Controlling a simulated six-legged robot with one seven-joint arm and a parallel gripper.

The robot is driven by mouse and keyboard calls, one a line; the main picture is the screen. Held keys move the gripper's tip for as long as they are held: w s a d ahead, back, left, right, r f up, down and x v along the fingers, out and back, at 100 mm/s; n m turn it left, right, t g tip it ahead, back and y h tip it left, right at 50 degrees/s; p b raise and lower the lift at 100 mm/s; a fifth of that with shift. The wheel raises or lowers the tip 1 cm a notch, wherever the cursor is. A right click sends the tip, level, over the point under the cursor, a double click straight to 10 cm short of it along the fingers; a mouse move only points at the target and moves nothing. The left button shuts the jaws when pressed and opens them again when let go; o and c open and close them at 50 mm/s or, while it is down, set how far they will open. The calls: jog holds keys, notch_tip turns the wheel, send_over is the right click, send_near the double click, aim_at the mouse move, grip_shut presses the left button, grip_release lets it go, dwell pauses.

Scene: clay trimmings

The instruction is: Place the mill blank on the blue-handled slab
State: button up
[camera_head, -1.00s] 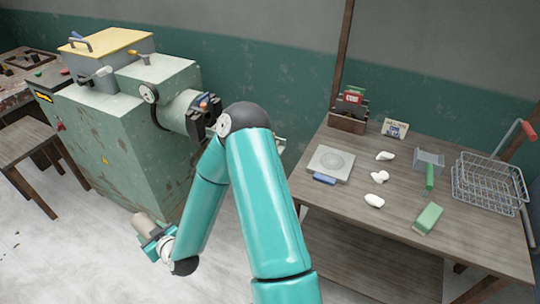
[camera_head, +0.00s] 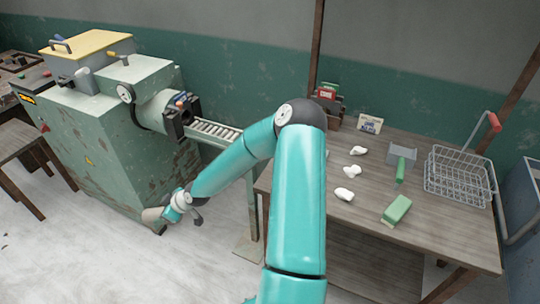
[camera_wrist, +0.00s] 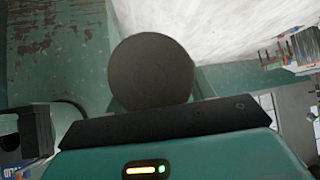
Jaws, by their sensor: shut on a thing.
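My gripper (camera_head: 168,212) hangs low in front of the green machine in the head view, shut on a grey-brown cylinder, the mill blank (camera_head: 151,215). The blank sticks out to the left, off the floor as far as I can tell. In the wrist view the blank (camera_wrist: 150,72) shows as a dark round end face just beyond the gripper's dark edge. The blue-handled slab is almost wholly hidden behind my arm in the head view, at the left part of the wooden table (camera_head: 440,225).
The green machine (camera_head: 85,135) with a roller track (camera_head: 215,130) stands at left. The table holds white clay pieces (camera_head: 344,195), a green block (camera_head: 397,210), a green-handled grey tool (camera_head: 401,165), a wire basket (camera_head: 460,180) and a card (camera_head: 369,124). Floor in front is clear.

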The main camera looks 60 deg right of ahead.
jog(key=s+d+r+n+g+h, duration=0.1)
jog(key=s+d+r+n+g, duration=0.2)
jog(key=d, duration=0.4)
jog(key=s+d+r+n+g+h, duration=0.1)
jog(key=s+d+r+n+g, duration=0.1)
jog(key=d+r, duration=0.3)
jog(key=s+d+r+n+g+h, duration=0.1)
jog(key=s+d+r+n+g, duration=0.15)
jog(key=d, duration=0.55)
jog(key=s+d+r+n+g+h, duration=0.1)
jog(key=s+d+r+h, duration=0.1)
jog(key=s+d+r, duration=0.5)
jog(key=s+d+r+n+g+h, duration=0.1)
jog(key=s+d+r+n+h, duration=0.2)
jog(key=s+r, duration=0.75)
jog(key=shift+m, duration=0.55)
jog(key=s+d+f, duration=0.1)
jog(key=d+f, duration=0.3)
jog(key=s+d+f, duration=0.1)
jog(key=d+f, duration=0.3)
jog(key=d, duration=0.1)
jog(key=s+d+f, duration=0.1)
jog(key=d+f, duration=0.4)
jog(key=shift+d, duration=0.15)
jog(key=shift+s, duration=0.1)
